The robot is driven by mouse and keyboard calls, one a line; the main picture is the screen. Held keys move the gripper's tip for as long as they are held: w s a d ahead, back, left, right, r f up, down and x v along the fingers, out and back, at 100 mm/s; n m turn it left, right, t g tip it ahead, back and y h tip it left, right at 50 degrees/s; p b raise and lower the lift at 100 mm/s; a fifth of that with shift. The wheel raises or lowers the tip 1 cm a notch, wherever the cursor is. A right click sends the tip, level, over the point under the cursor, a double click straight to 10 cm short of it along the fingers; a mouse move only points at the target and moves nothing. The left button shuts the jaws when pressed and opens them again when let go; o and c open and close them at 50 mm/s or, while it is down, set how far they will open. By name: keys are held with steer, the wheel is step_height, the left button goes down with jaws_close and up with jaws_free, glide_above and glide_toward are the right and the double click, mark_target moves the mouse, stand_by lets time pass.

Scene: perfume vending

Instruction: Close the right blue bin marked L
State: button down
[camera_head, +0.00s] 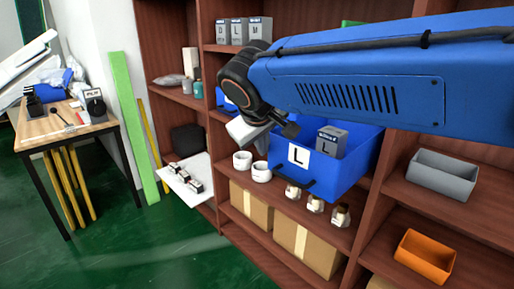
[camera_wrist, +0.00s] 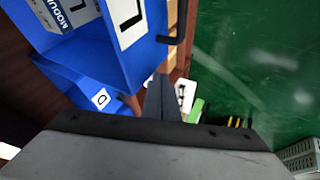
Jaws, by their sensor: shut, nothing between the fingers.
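The right blue bin (camera_head: 352,172) marked L juts out of the shelf, open at the top, with a grey box (camera_head: 331,141) marked L inside. Its front carries a white L label (camera_head: 299,155) and a dark handle (camera_head: 292,181). In the wrist view the bin's blue front (camera_wrist: 150,58) fills the upper left, with the label (camera_wrist: 127,20) and handle (camera_wrist: 181,22). My gripper (camera_wrist: 160,98) is shut and empty, in front of and to the left of the bin. In the head view my gripper (camera_head: 262,143) is partly hidden by the wrist.
A second blue bin (camera_wrist: 82,82) sits beside it, mostly hidden behind my arm in the head view. White cups (camera_head: 261,172) and small jars (camera_head: 315,203) stand on the shelf below. Grey (camera_head: 442,176) and orange (camera_head: 425,257) trays are at right. Green floor (camera_head: 150,245) is open at left.

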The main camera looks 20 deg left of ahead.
mark_target(309, 127)
steer(key=shift+w, duration=0.15)
steer(key=w+d, duration=0.2)
steer(key=w, duration=0.4)
steer(key=w+d, duration=0.3)
steer(key=w, duration=0.3)
steer(key=w+d, duration=0.2)
steer(key=w, duration=0.3)
steer(key=shift+w+d, duration=0.25)
steer(key=shift+w, duration=0.15)
steer(key=shift+w+d, duration=0.1)
steer(key=shift+w, duration=0.2)
steer(key=shift+r, duration=0.15)
